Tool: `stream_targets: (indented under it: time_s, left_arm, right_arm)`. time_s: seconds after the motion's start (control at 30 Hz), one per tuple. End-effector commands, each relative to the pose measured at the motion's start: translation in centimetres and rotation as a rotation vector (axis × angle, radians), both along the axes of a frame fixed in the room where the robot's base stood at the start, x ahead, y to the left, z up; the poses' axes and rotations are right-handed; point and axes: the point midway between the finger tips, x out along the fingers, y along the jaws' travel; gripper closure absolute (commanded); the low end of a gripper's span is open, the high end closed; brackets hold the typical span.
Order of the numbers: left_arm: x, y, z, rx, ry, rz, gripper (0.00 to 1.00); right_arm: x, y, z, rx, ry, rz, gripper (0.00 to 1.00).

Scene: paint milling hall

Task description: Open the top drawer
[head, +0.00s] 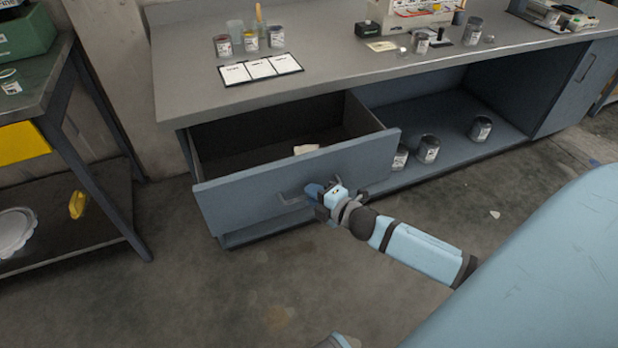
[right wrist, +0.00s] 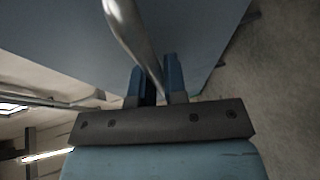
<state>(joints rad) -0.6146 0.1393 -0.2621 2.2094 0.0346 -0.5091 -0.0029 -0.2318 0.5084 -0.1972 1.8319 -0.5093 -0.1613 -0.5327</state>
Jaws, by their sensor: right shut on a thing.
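The top drawer (head: 235,197) is a blue-grey drawer under the left part of the workbench. It stands well out from the cabinet, its inside open to view, with a small pale object (head: 306,149) in it. My right gripper (head: 316,192) is at the drawer's front, shut on the bar handle (head: 290,198). In the right wrist view the handle (right wrist: 130,30) runs between the two blue fingers (right wrist: 160,80), close to the drawer front (right wrist: 60,50). My left gripper is not in view.
The grey worktop (head: 330,50) carries cans, papers and instruments. Several cans (head: 428,149) stand on the open shelf right of the drawer. A dark side table (head: 50,90) stands at the left. The floor (head: 230,300) before the drawer is clear.

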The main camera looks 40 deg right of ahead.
Motion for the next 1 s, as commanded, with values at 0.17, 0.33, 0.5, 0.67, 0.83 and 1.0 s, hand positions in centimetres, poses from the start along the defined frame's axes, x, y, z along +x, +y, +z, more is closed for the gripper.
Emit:
stream_targets:
  time_s: [0.17, 0.33, 0.5, 0.67, 0.83, 1.0]
  left_arm:
    - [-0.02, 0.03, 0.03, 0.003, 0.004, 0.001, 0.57]
    - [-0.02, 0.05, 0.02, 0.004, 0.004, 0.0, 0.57]
    - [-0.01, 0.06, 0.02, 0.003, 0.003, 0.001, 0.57]
    - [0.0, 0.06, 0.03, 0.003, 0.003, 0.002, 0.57]
    - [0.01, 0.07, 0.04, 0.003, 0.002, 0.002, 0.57]
    - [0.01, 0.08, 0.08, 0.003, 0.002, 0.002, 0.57]
  right_arm:
    - [-1.01, 0.27, 0.08, 0.001, -0.001, 0.001, 1.0]
    - [-1.22, 0.33, 0.03, 0.0, -0.001, 0.001, 1.0]
    - [-1.21, 0.33, 0.03, 0.0, -0.001, 0.001, 1.0]
    - [-1.2, 0.32, 0.02, 0.0, -0.001, 0.001, 0.71]
    - [-1.2, 0.3, 0.01, 0.0, -0.001, 0.001, 0.63]
    - [-1.32, 0.29, 0.02, 0.0, 0.0, 0.0, 0.63]
